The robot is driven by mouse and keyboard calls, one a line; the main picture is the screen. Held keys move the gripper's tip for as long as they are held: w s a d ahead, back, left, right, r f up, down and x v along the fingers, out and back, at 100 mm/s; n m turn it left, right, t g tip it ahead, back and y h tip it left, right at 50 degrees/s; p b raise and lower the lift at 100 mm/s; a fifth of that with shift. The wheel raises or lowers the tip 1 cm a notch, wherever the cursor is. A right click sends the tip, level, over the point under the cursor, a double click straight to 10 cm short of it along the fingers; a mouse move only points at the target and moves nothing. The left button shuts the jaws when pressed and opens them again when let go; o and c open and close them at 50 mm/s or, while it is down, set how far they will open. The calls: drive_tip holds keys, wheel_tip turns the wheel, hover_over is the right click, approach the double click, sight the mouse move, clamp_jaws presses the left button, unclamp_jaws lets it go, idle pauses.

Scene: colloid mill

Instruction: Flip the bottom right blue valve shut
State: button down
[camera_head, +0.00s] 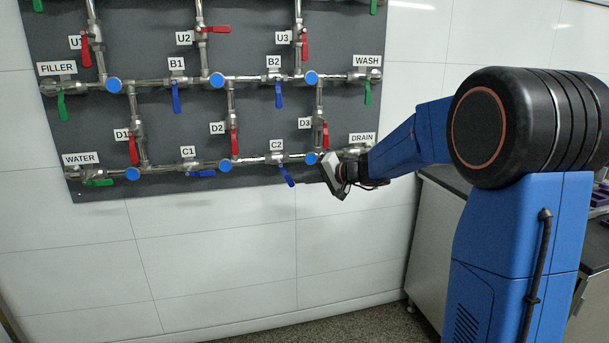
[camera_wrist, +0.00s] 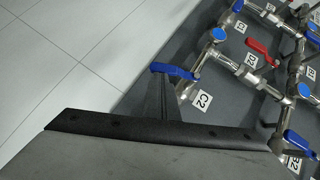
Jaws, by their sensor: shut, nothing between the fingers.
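The bottom right blue valve, C2, has a blue handle (camera_head: 287,177) that hangs from the bottom pipe, slanting down and to the right. The handle also shows in the wrist view (camera_wrist: 172,70), beside the C2 label. My gripper (camera_head: 326,178) is shut and empty, just right of the handle in the head view. In the wrist view my narrow dark fingers (camera_wrist: 160,92) reach up to the handle and appear to be against or very close to it. The exact contact cannot be told. The valve body is partly hidden in the wrist view.
The grey board (camera_head: 240,187) carries several other valves. Blue C1 (camera_head: 201,173) lies level to the left; blue B2 (camera_head: 279,95) hangs down above. Red D3 (camera_head: 326,135) and the DRAIN label (camera_head: 361,138) are near my wrist. The white wall below is clear.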

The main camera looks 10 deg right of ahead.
drive_tip(key=shift+a+f+m+t+y, duration=0.6)
drive_tip(key=shift+a+f+m+y, duration=0.25)
drive_tip(key=shift+f+m+y, duration=0.3)
drive_tip(key=shift+a, duration=0.3)
drive_tip(key=shift+a+f, duration=0.1)
drive_tip(key=shift+f, duration=0.05)
drive_tip(key=shift+d, duration=0.35)
approach(291, 185)
drive_tip(key=d, duration=0.1)
drive_tip(key=s+d, duration=0.1)
drive_tip(key=d, duration=0.1)
drive_tip(key=s+d, duration=0.1)
drive_tip(key=d, duration=0.1)
drive_tip(key=shift+f, duration=0.15)
